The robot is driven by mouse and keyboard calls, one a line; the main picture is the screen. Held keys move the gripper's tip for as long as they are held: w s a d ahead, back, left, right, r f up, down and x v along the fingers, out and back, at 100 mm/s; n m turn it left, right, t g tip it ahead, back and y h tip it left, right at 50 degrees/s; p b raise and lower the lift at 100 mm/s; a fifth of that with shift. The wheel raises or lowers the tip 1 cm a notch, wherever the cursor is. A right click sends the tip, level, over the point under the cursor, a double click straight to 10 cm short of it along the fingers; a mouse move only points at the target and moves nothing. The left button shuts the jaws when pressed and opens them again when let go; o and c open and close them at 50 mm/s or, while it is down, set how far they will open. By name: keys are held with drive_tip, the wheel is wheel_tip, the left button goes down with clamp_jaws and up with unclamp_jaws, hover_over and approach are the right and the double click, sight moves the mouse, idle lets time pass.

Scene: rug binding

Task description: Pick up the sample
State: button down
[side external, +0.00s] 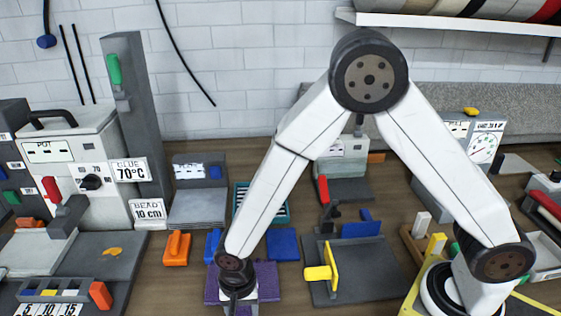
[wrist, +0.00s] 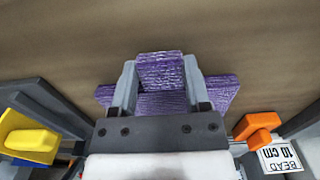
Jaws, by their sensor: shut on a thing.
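The sample appears to be the purple, ribbed textile (side external: 265,281) at the front middle in the side view. In the wrist view, a purple block (wrist: 161,72) sits between my gripper's fingers (wrist: 160,88), with both fingers against its sides. Wider purple parts (wrist: 219,92) stick out to the left and right behind the fingers. I cannot tell whether this is one piece or several. In the side view, my gripper (side external: 238,291) is down at the purple textile, and the wrist hides much of it. My gripper is shut on the purple sample.
An orange-handled tool (side external: 177,249) and blue blocks (side external: 283,244) stand close behind the sample. A grey fixture with a yellow handle (side external: 322,272) stands to its right. A glue pot machine (side external: 75,165) and a bead card (side external: 148,212) are at the left.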

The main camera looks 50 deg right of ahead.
drive_tip(key=shift+r, duration=0.75)
drive_tip(key=s+d+r, duration=0.2)
drive_tip(key=s+r, duration=0.3)
drive_tip(key=s, duration=0.1)
drive_tip(key=s+d+r, duration=0.3)
drive_tip(key=s+r, duration=0.2)
drive_tip(key=s, duration=0.1)
drive_tip(key=shift+s+d+r, duration=0.35)
drive_tip(key=shift+s+r, duration=0.05)
drive_tip(key=shift+r, duration=0.1)
